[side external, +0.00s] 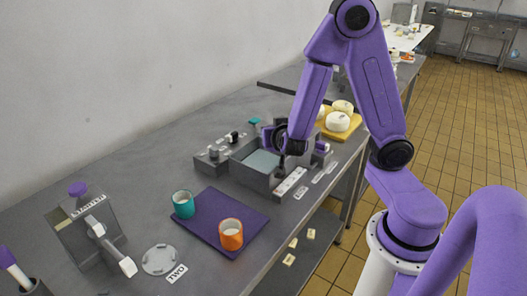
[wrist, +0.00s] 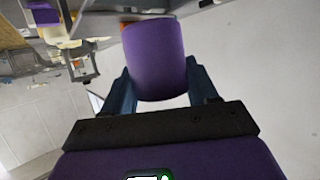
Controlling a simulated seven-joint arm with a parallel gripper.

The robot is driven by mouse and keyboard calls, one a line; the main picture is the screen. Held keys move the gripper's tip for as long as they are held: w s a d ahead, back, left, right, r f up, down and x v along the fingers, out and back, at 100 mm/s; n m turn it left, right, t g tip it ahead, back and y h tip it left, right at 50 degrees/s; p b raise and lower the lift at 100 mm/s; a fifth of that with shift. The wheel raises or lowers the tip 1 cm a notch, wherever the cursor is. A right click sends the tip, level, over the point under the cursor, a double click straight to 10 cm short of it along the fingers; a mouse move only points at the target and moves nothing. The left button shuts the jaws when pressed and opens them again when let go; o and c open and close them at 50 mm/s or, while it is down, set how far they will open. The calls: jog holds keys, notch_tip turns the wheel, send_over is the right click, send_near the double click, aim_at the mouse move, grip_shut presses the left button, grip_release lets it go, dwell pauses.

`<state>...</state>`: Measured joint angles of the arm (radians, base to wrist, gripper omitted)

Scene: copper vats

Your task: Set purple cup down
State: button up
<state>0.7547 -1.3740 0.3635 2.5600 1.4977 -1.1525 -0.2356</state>
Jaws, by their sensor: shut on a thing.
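The purple cup (wrist: 155,62) is between the two fingers of my gripper (wrist: 160,88) in the wrist view, and the fingers are shut on it. In the side external view my gripper (side external: 274,138) is over the far part of the bench, above the grey open-topped basin (side external: 262,178). The cup there is small and partly hidden by the gripper. A dark purple mat (side external: 215,238) lies on the bench to the left of the gripper. A teal cup (side external: 183,204) and an orange cup (side external: 231,234) stand upright on it.
A yellow board (side external: 341,126) with white round items lies behind my arm. Bare bench (side external: 135,185) shows between dispenser and mat.

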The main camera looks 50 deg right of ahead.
jog(key=shift+w+d+f, duration=0.2)
jog(key=shift+w+f, duration=0.65)
jog(key=shift+f, duration=0.65)
jog(key=shift+w+d+f, duration=0.2)
jog(key=shift+w+f, duration=0.6)
jog(key=shift+f, duration=0.75)
jog(key=shift+w+d+f, duration=0.2)
jog(key=shift+w+f, duration=0.65)
jog(key=shift+f, duration=0.65)
